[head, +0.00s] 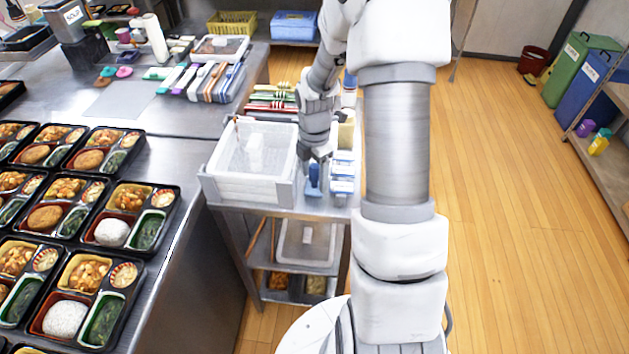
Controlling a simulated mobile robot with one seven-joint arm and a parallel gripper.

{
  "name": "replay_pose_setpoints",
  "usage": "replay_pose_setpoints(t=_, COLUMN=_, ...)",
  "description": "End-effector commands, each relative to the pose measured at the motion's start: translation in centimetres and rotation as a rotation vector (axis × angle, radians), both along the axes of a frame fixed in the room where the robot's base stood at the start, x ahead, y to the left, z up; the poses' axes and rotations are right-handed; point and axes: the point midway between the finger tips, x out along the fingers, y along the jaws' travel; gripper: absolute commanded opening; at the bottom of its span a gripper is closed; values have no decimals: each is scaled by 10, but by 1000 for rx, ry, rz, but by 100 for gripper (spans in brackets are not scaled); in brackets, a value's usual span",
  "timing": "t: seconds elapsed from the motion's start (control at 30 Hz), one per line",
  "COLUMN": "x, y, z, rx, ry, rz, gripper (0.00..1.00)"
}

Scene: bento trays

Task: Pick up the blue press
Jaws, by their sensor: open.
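A small blue object, which looks like the blue press (313,181), stands on the top of the metal cart (310,205), right of a white crate. My gripper (317,160) points down directly over it, with its fingertips at the object's upper part. The jaws are open. I cannot tell whether the fingers touch the object or stand around it. The fingers hide its top.
The white crate (213,188) is close on the left of my gripper. Blue-and-white packs (343,172) stand close on the right. Several bento trays (143,231) cover the steel counter (180,165) at left. The wooden floor (510,200) at right is clear.

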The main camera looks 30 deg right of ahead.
Motion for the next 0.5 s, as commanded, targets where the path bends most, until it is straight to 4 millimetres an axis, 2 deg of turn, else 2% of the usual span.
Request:
replay_pose_setpoints(t=0.1, x=0, y=0, z=-7, rx=0, ry=1, rz=0, gripper=70)
replay_pose_setpoints(t=0.3, x=0, y=0, z=-6, rx=0, ry=0, rz=0, gripper=68)
replay_pose_setpoints(t=0.5, x=0, y=0, z=-6, rx=0, ry=0, rz=0, gripper=32)
